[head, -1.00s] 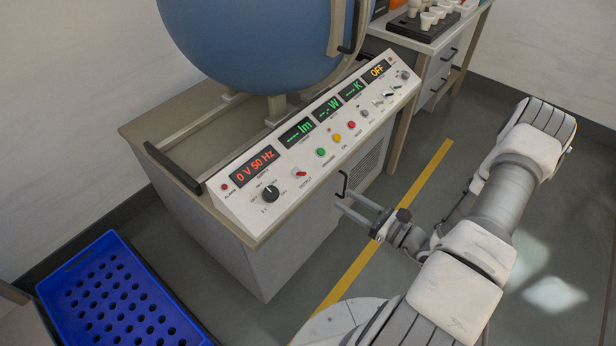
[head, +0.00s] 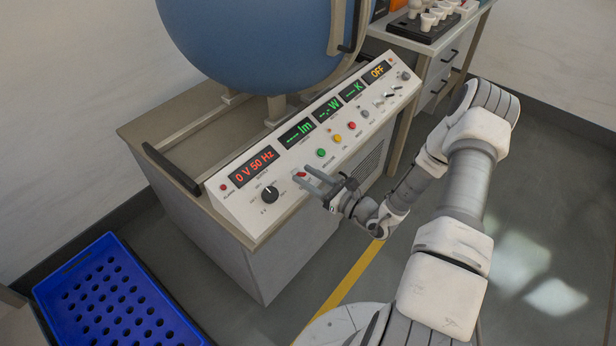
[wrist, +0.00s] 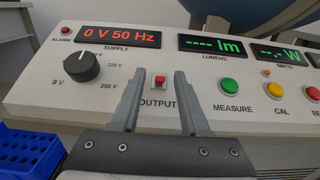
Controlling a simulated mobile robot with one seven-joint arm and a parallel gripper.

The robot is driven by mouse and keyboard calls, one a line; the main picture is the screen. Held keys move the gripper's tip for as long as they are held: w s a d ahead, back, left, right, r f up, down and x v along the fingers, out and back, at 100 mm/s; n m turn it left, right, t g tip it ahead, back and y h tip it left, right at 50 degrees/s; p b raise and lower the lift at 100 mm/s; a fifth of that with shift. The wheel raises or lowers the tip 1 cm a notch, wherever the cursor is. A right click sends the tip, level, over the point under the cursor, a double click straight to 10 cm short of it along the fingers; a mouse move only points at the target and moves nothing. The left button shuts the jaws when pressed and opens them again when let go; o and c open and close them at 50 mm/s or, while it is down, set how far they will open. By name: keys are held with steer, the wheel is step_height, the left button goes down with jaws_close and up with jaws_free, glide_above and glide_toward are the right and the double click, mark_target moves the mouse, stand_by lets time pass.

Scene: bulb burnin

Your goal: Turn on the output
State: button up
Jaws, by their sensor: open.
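The output switch (wrist: 159,81) is a small red rocker labelled OUTPUT on the sloped white panel. In the head view the red switch (head: 300,174) shows just by the fingertips. My gripper (head: 304,178) is open and empty in front of the panel; it also shows in the wrist view (wrist: 158,80). I cannot tell whether the fingers touch the panel. The red supply display (wrist: 119,37) reads 0 V 50 Hz.
The black supply knob (wrist: 81,66) is left of the switch, and the green MEASURE button (wrist: 229,86) is right of it. A big blue sphere (head: 250,45) stands behind the panel. A blue crate (head: 115,300) with holes is at lower left.

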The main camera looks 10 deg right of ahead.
steer(key=shift+c, duration=0.3)
jaws_close()
steer(key=shift+r, duration=0.15)
